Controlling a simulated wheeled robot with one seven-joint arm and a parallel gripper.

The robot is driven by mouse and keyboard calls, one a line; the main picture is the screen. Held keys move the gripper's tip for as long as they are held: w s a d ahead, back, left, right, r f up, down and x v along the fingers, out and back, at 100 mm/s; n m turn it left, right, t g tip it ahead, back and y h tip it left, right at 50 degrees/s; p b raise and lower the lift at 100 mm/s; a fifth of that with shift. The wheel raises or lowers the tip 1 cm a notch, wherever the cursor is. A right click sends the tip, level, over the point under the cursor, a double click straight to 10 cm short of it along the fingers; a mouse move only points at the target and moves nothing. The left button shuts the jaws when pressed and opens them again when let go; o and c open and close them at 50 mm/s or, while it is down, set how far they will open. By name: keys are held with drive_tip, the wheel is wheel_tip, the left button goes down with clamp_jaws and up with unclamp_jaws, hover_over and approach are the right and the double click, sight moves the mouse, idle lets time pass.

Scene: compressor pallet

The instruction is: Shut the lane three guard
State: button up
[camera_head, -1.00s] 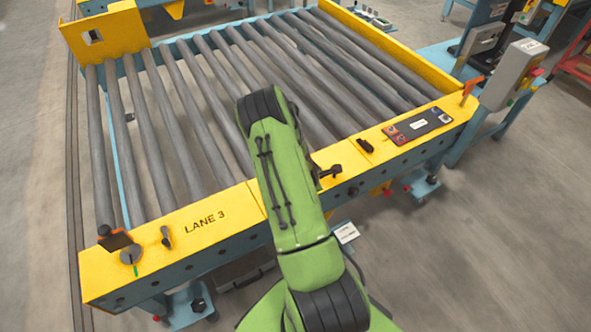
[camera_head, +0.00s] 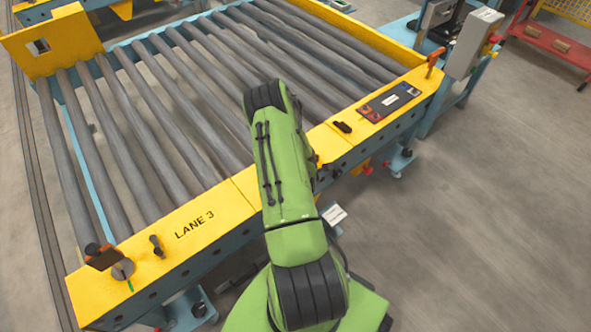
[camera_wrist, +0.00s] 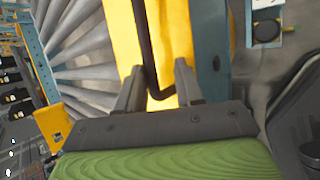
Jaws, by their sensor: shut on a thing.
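A yellow panel marked LANE 3 (camera_head: 203,222) lies along the near edge of the roller bed in the head view. In the wrist view a yellow surface (camera_wrist: 179,42) fills the middle, and a dark bent bar handle (camera_wrist: 146,50) runs down it. My gripper (camera_wrist: 157,82) has its two grey fingers on either side of the handle's lower bend and is shut on it. I cannot tell from these views how far the guard is open.
Grey rollers (camera_head: 178,110) fill the conveyor frame. A grey box (camera_head: 472,42) stands at the far right corner.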

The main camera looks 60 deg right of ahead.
drive_tip(key=o, duration=0.4)
drive_tip(key=shift+s+a+f, duration=0.25)
drive_tip(key=shift+s+f, duration=0.35)
drive_tip(key=shift+s, duration=0.1)
drive_tip(key=shift+c, duration=0.2)
drive_tip(key=w+r+p+v, duration=0.1)
drive_tip(key=p+v, duration=0.9)
drive_tip(key=v, duration=0.5)
drive_tip(key=shift+s+r, duration=0.15)
drive_tip(key=shift+r, duration=0.15)
drive_tip(key=shift+f, duration=0.1)
